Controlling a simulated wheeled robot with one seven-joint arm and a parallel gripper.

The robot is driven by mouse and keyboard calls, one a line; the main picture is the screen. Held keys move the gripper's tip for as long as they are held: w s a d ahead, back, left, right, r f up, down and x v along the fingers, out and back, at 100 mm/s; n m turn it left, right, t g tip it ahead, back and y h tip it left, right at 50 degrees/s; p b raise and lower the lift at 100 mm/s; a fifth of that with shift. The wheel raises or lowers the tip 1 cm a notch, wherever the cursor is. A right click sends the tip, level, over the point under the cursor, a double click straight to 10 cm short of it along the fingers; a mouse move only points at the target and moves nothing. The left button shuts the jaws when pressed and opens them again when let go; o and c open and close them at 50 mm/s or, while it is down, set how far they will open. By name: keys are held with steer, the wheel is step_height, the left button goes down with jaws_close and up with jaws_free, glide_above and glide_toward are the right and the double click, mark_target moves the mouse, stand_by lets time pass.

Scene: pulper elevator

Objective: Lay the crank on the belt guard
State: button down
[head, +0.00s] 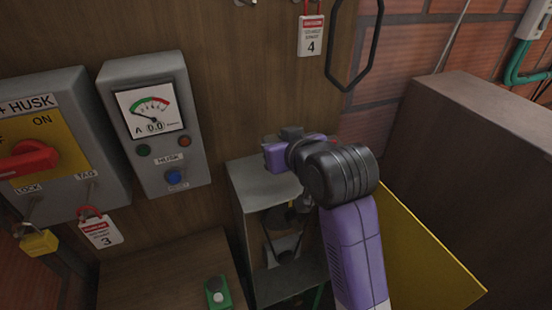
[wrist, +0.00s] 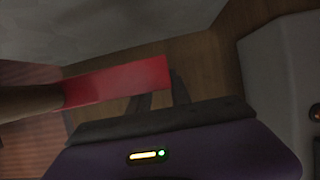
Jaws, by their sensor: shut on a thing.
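My gripper (head: 282,146) is over the top of a grey housing (head: 243,185), which appears to be the belt guard. Pulleys and a belt show in its open front. In the wrist view my gripper (wrist: 160,95) is shut on the crank (wrist: 120,82), a flat red bar with a brown round handle at its left end. The crank is mostly hidden behind my wrist in the head view; only a small red bit shows. A plain grey surface fills the top of the wrist view. I cannot tell whether the crank touches the housing.
A grey meter box (head: 160,170) and a switch box with a red handle (head: 28,160) are on the wooden wall at left. A yellow panel (head: 425,255) stands right of my arm, before a large brown box (head: 480,150). A black loop (head: 355,45) hangs above.

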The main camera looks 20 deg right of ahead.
steer(key=shift+f+p, duration=0.3)
steer(key=shift+f, duration=2.45)
steer(key=c, duration=1.2)
jaws_free()
steer(key=shift+f, duration=0.1)
steer(key=b+v, duration=0.2)
steer(key=v, duration=1)
